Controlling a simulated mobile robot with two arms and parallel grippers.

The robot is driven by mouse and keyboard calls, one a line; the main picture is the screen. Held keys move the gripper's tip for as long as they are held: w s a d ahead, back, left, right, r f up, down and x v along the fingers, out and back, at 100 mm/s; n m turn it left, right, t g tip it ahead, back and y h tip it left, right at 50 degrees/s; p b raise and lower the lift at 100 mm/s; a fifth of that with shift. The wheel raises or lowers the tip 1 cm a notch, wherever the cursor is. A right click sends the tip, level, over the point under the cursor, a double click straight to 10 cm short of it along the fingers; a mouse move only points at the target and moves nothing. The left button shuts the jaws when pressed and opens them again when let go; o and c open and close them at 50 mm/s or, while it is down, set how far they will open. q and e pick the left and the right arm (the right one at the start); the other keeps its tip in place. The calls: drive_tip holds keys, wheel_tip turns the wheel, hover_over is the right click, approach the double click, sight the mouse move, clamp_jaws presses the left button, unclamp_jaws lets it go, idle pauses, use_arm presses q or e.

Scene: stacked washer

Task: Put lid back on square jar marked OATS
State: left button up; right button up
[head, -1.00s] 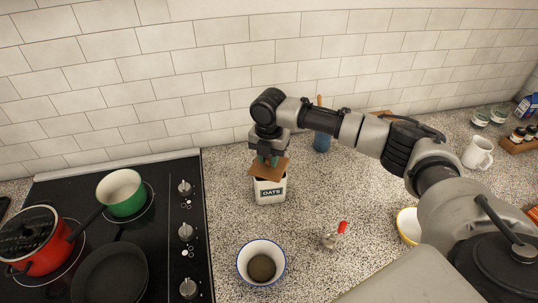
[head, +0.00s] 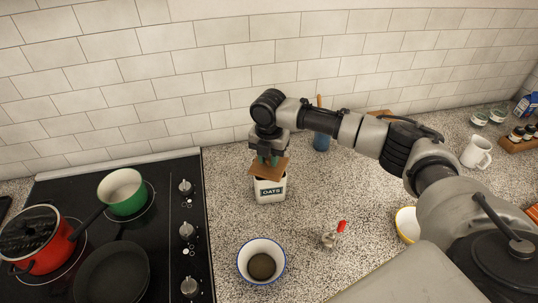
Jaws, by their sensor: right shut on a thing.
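The square white jar marked OATS (head: 270,193) stands upright on the speckled counter, right of the stove. The brown square lid (head: 262,170) is over the jar's mouth, turned relative to the jar and looking slightly tilted. I cannot tell whether it touches the rim all around. My right gripper (head: 268,158) points down from above and is shut on the lid, with its fingertips at the lid's top. The gripper and lid hide most of the jar's opening. My left gripper is not in view.
A blue-rimmed bowl (head: 261,261) and a small red-topped item (head: 334,235) stand in front of the jar. A blue container (head: 321,142) stands behind it to the right. The black stove (head: 165,215) with a green pot (head: 124,194) is left. A yellow bowl (head: 407,226) sits right.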

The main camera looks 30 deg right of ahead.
drive_tip(key=o, duration=1.5)
drive_tip(key=shift+r+p, duration=3.45)
drive_tip(key=shift+p, duration=0.05)
clamp_jaws()
